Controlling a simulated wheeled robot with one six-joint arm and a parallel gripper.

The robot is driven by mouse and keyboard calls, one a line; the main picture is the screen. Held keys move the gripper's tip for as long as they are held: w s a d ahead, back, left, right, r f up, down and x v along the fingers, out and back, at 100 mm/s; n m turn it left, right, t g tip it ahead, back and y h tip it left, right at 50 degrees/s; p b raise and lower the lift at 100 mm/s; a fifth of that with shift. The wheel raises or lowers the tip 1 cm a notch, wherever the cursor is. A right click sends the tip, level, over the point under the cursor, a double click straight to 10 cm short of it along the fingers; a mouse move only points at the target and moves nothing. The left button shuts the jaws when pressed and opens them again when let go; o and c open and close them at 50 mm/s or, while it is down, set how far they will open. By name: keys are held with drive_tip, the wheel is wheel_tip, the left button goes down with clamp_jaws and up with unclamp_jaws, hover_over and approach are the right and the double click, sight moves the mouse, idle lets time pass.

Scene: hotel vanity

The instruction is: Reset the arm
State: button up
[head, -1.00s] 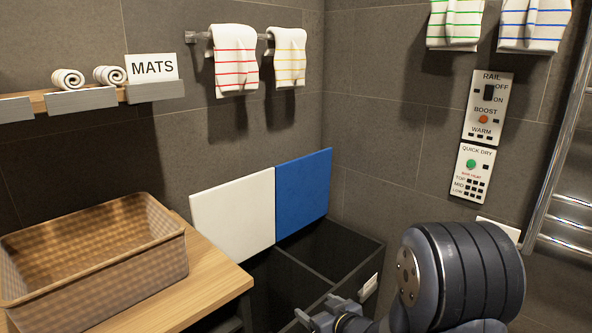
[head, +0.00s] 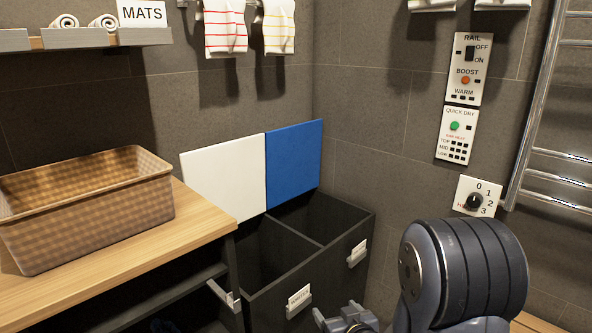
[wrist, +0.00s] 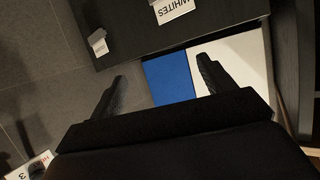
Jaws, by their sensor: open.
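My gripper (wrist: 160,85) is open and empty in the wrist view, its two dark fingers spread apart. In the head view my gripper (head: 347,318) shows only partly at the bottom edge, beside my thick dark arm link. It is in front of the dark laundry bin (head: 318,262), which has two open compartments. The bin's front with a WHITES label (wrist: 174,9) is at the top of the wrist view. The white panel (head: 224,178) and blue panel (head: 294,165) stand behind the bin; both also show between and beside the fingers.
A woven basket (head: 85,215) sits on the wooden counter (head: 110,265) at left. Control panels (head: 463,90) and a 0-to-3 dial (head: 475,202) are on the right wall, near a chrome towel rail (head: 535,110). Striped towels (head: 225,28) hang above.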

drive_tip(key=shift+m+h, duration=0.5)
drive_tip(key=shift+h, duration=0.2)
drive_tip(key=shift+s+d+f+b, duration=0.2)
drive_tip(key=shift+d+f+b, duration=0.2)
drive_tip(key=shift+f, duration=0.25)
drive_tip(key=shift+s+d+f+b, duration=0.25)
drive_tip(key=shift+f+b, duration=0.2)
drive_tip(key=shift+f, duration=0.15)
drive_tip(key=shift+s+d+f+b, duration=0.15)
drive_tip(key=shift+d+f+b, duration=0.25)
drive_tip(key=shift+f, duration=0.25)
